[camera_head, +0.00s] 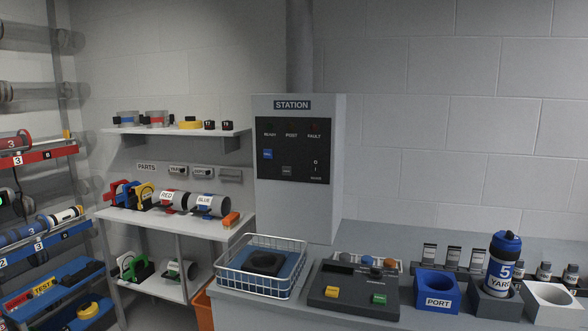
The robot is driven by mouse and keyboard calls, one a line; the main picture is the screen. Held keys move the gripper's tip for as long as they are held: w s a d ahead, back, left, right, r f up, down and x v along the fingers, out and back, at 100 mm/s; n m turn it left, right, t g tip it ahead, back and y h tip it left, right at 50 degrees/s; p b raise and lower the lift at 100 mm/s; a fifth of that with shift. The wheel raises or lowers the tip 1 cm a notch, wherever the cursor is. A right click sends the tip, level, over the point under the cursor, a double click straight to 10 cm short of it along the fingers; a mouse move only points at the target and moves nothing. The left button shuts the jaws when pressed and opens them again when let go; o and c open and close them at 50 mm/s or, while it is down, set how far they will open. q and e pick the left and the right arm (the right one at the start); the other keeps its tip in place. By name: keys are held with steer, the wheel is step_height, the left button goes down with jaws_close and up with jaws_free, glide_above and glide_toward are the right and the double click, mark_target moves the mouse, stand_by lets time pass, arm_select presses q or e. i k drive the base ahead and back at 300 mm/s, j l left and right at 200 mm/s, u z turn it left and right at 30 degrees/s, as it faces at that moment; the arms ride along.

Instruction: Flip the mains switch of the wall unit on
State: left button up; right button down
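The wall unit (327,215) is a tall grey cabinet headed STATION, standing at the back of the bench. Its black front panel (273,190) carries READY, a middle label and FAULT along the top, with no lamp clearly lit. A blue button (267,154) is at the left of the panel and a grey button (286,170) is in the middle. The mains switch (316,167) is a small dark switch at the lower right of the panel, above a small label. Its position is too small to tell. Neither gripper is in view.
A wire basket (263,267), a dark control box (352,290) with yellow and green buttons, and a blue PORT block (437,292) stand on the bench before the unit. A blue-capped tube (503,262) stands to the right. Shelves (165,222) are at the left.

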mark_target(315, 163)
steer(key=i+j+u, duration=0.15)
steer(key=i, duration=0.25)
steer(key=i+j+u, duration=0.15)
steer(key=i+j, duration=0.15)
steer(key=i, duration=0.15)
steer(key=i+j+u, duration=0.15)
steer(key=i, duration=0.25)
